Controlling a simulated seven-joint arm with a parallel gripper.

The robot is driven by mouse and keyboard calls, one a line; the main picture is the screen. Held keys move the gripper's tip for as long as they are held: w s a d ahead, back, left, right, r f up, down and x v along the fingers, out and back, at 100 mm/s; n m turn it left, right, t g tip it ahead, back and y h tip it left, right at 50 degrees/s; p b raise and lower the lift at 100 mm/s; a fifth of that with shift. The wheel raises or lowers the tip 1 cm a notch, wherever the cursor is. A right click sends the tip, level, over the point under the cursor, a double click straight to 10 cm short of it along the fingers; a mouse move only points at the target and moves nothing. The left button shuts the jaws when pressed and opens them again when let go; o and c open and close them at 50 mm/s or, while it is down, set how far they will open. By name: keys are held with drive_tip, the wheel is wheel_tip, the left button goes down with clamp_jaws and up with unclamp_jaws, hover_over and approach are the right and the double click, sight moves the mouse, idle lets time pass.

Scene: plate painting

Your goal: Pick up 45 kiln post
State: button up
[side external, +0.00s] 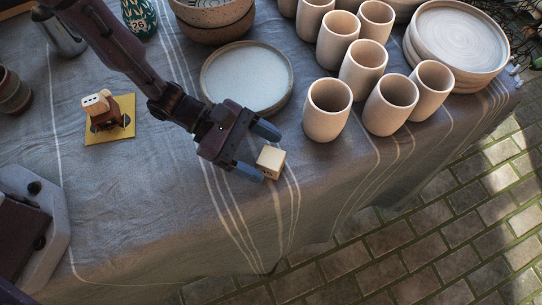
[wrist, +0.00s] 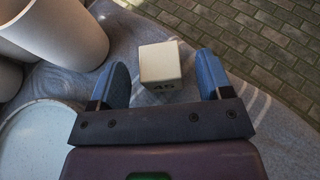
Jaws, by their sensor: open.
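The 45 kiln post (side external: 270,161) is a small cream block near the table's front edge in the side external view. In the wrist view the post (wrist: 160,62) sits upright between and just beyond my fingertips, with a dark "45" on its near face. My gripper (side external: 262,152) is open, its two blue fingers on either side of the post's near end. In the wrist view my gripper (wrist: 163,80) shows a gap on both sides of the post, and nothing is held.
A shallow plate (side external: 247,78) lies behind my gripper. Several cream cups (side external: 327,110) stand to the right, the nearest close to the post. The cloth (side external: 150,215) in front is clear.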

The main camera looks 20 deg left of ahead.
drive_tip(key=shift+c, duration=0.4)
drive_tip(key=c, duration=1)
